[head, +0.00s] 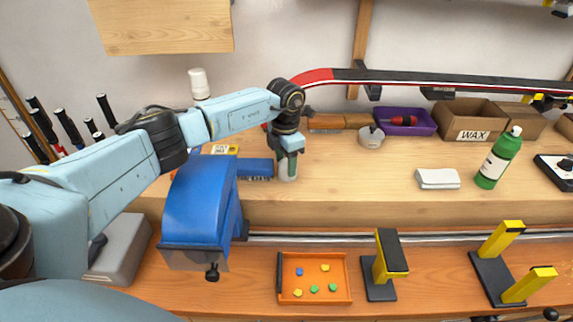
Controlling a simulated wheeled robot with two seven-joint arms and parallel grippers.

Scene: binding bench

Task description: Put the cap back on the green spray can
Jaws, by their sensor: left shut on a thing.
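My left gripper (290,150) points down over the bench behind the rail. A larger green bottle (497,162) with a white label and a pale top stands upright at the right. I do not see a separate loose cap. My right gripper is not in view.
A grey-white tape roll (371,137), purple tray (406,122), WAX box (469,119) and folded white cloth (438,179) are to the right. An orange tray (338,298) is in front. Bench between is clear.

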